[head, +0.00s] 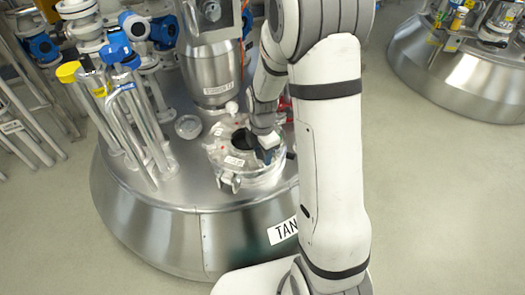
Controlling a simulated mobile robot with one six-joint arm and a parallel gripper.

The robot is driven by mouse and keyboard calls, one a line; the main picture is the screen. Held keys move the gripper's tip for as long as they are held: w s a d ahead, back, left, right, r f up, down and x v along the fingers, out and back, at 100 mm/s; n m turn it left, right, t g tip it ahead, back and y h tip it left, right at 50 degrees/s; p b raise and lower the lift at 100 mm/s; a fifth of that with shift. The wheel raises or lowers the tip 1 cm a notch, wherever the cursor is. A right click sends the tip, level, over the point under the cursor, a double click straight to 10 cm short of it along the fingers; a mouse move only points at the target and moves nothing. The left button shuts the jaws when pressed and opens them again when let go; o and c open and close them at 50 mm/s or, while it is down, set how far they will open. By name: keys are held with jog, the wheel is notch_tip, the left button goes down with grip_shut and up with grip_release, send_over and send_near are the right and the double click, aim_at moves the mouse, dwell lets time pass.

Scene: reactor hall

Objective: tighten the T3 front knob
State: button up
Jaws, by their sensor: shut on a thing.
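The steel tank (160,222) has a round flanged lid (228,160) on its top with clamps around its rim. My gripper (267,156) points down at the right part of this lid. It is shut on a knob at the lid's rim, and the fingers hide most of that knob. Another clamp (229,181) shows at the lid's front left edge, clear of the gripper. A white fitting (232,107) stands behind the lid.
A steel cylinder (212,72) rises behind the lid. Bent pipes with blue (116,48) and yellow (68,71) caps stand at the left. Railings (22,120) run along the left edge. Another tank (455,75) is at the back right. The floor (440,210) at the right is clear.

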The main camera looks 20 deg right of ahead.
aim_at(262, 154)
jog(key=m+p, duration=0.1)
jog(key=m, duration=0.3)
jog(key=shift+r+m, duration=0.1)
jog(key=shift+m, duration=0.3)
jog(key=shift+m+p, duration=0.65)
jog(key=shift+m, duration=1.25)
jog(key=o, duration=1)
notch_tip(262, 154, up, 8)
jog(key=shift+f+p, duration=0.15)
jog(key=shift+p, duration=1.05)
